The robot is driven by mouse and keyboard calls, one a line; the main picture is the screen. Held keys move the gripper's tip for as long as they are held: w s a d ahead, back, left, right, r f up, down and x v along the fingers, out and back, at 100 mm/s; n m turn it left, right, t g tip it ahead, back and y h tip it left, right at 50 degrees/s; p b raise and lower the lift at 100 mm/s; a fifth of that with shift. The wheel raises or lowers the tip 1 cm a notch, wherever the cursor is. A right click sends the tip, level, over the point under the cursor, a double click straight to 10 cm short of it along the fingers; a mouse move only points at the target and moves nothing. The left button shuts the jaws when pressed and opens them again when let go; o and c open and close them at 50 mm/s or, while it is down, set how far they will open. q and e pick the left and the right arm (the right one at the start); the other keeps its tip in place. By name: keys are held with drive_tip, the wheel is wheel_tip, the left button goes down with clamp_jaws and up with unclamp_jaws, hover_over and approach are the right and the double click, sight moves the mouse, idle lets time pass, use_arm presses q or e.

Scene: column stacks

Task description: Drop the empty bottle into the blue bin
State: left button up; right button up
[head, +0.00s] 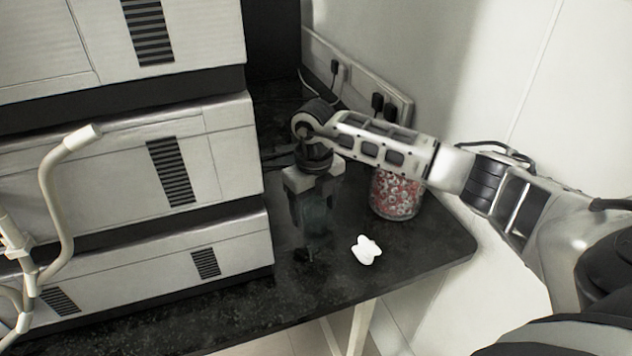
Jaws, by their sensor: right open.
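My right gripper (312,218) points down over the black bench, close to the right side of the stacked units. Its jaws are open. A faint, see-through bluish-green shape, which looks like the empty bottle (318,214), stands between or just behind the fingers. The gripper and the dark background partly hide it, and I cannot tell whether the fingers touch it. The blue bin is not in view. My left gripper is not in view.
A stack of pale instrument units (215,150) fills the left. A jar of red and white pieces (396,193) stands behind my right forearm. A small white object (366,250) lies near the front edge of the black bench (425,245). Wall sockets (365,90) are behind.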

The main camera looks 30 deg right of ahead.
wheel_tip(320, 180, up, 15)
drive_tip(key=shift+s+d+b, duration=0.3)
drive_tip(key=shift+s, duration=0.1)
drive_tip(key=shift+o, duration=0.4)
drive_tip(key=shift+r, duration=0.25)
drive_tip(key=f+n+p, duration=0.1)
drive_tip(key=f+n, duration=0.1)
drive_tip(key=f, duration=0.2)
drive_tip(key=f+n+p, duration=0.1)
drive_tip(key=f+n, duration=0.1)
drive_tip(key=f, duration=0.2)
drive_tip(key=w+f+n+p, duration=0.1)
drive_tip(key=f+n, duration=0.2)
drive_tip(key=f, duration=0.1)
drive_tip(key=shift+w+a+f, duration=0.1)
drive_tip(key=shift+a+f, duration=0.05)
drive_tip(key=shift+a, duration=0.25)
drive_tip(key=f, duration=0.2)
drive_tip(key=s+f, duration=0.1)
drive_tip(key=f, duration=0.1)
drive_tip(key=shift+d+p, duration=0.15)
drive_tip(key=shift+p, duration=0.25)
drive_tip(key=shift+w+f, duration=0.1)
drive_tip(key=shift+f, duration=0.5)
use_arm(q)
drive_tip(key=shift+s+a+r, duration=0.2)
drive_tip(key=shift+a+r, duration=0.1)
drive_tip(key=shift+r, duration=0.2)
use_arm(e)
drive_tip(key=c, duration=1.2)
